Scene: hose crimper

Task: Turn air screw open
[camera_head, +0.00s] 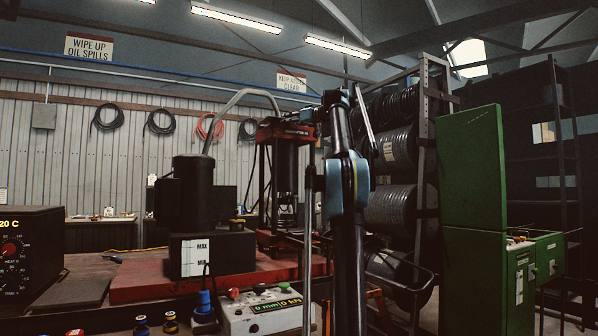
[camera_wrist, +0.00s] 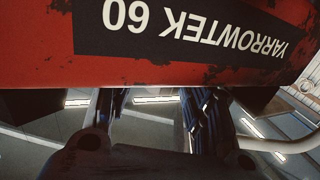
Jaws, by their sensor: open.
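I cannot make out the air screw for certain in either view. A small dark knob with a yellowish edge (camera_head: 238,224) sits on the black tank (camera_head: 222,243) marked MAX and MIN, but I cannot tell whether it is the screw. My gripper (camera_head: 326,110) is raised beside the red head of the press (camera_head: 284,132), well above the tank. In the wrist view the press head (camera_wrist: 200,70), with upside-down YARROWTEK 60 lettering, fills the upper part. The dark gripper (camera_wrist: 165,155) shows along the lower edge, open, with nothing seen in it.
The tank and a dark motor (camera_head: 193,185) stand on a red bench top (camera_head: 140,284). A grey hose (camera_head: 232,98) arches from motor to press. A control box (camera_head: 262,308) is in front. Hose reels (camera_head: 395,150) and a green cabinet (camera_head: 472,190) stand right.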

